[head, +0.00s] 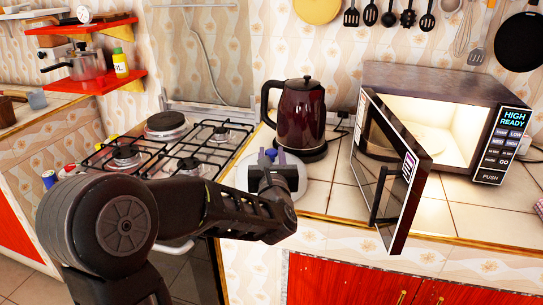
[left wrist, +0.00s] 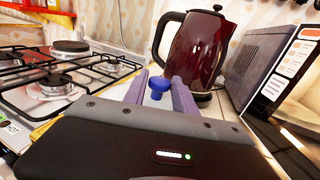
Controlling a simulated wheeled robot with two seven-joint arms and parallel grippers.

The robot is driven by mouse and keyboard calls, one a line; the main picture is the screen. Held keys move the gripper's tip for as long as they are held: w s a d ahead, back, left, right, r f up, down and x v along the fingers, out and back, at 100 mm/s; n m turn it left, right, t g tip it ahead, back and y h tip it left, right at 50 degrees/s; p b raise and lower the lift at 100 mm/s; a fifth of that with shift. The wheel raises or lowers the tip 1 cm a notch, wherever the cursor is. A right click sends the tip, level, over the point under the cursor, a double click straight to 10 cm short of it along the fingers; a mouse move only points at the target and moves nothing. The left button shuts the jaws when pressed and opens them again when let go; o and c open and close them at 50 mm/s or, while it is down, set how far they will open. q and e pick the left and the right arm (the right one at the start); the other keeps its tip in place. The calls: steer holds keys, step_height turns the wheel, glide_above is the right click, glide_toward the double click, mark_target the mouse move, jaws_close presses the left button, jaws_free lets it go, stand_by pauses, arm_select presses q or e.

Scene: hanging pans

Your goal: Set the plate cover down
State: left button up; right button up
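The plate cover (head: 295,165) is a pale, see-through round lid with a blue knob. It is at the counter strip between the stove and the kettle, partly hidden behind my left gripper (head: 274,170). I cannot tell whether its rim touches the counter. In the left wrist view the blue knob (left wrist: 159,88) sits between the two purple-grey fingers of my left gripper (left wrist: 160,84), with hardly any gap at either side; the gripper looks shut on it. My right gripper is not in view.
A dark red kettle (head: 301,115) stands just behind the cover. The microwave (head: 440,105) is at the right, its door (head: 398,180) swung open over the counter edge. The gas stove (head: 190,145) is at the left. Bare tiles (head: 325,200) lie between cover and microwave door.

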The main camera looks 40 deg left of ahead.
arm_select(q)
steer(key=o, duration=0.4)
steer(key=shift+c, duration=0.2)
steer(key=shift+r, duration=0.1)
steer(key=shift+s, duration=0.1)
steer(key=v, duration=0.7)
steer(key=shift+s+d+b, duration=0.25)
steer(key=shift+d+b, duration=0.05)
steer(key=b+v, duration=0.3)
steer(key=v, duration=0.1)
